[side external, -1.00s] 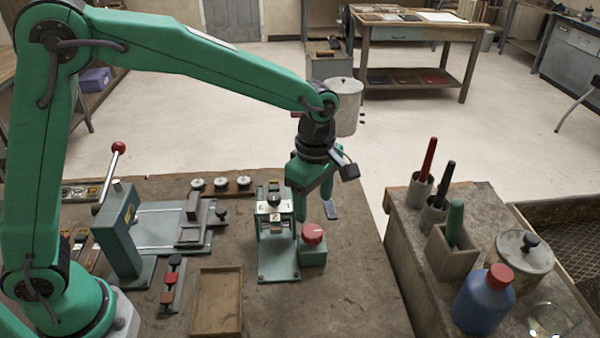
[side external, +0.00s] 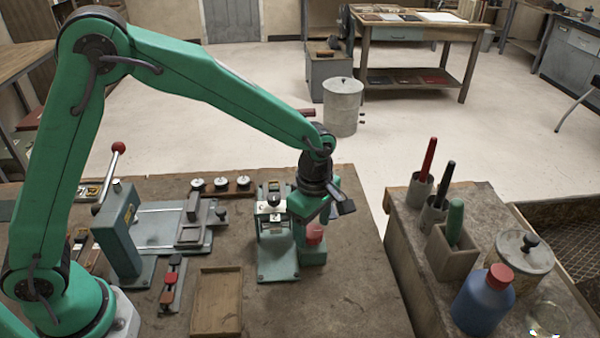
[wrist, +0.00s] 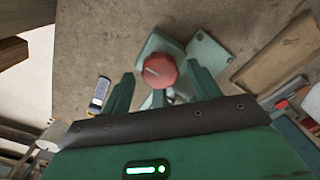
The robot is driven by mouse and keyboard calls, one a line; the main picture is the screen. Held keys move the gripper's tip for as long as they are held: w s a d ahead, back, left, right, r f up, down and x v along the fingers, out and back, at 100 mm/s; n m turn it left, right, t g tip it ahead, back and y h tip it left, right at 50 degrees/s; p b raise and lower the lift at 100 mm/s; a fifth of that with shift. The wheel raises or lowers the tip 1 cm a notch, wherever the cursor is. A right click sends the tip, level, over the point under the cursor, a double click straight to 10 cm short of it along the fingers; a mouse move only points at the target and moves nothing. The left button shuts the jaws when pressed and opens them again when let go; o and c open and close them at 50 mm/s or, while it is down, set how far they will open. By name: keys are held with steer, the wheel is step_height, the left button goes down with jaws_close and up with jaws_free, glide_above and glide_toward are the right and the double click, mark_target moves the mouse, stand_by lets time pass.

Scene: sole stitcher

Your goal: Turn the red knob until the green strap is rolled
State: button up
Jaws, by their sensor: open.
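The red knob (side external: 315,234) sits on a small teal block beside a teal stand machine (side external: 277,262) on the brown bench. In the wrist view the knob (wrist: 159,71) shows a pale line across its top. My gripper (wrist: 160,76) is open, with one green finger on each side of the knob and gaps between. In the side view my gripper (side external: 312,236) hangs over the knob and partly covers it. I cannot make out a green strap in either view.
An empty wooden tray (side external: 216,303) lies left of the machine. A teal lever press (side external: 118,232) with a red ball handle stands farther left. A side table (side external: 398,262) at right holds tool cups and a blue bottle (side external: 483,301). Bare bench lies in front of the machine.

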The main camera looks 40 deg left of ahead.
steer(key=shift+f, duration=0.25)
steer(key=c, duration=1)
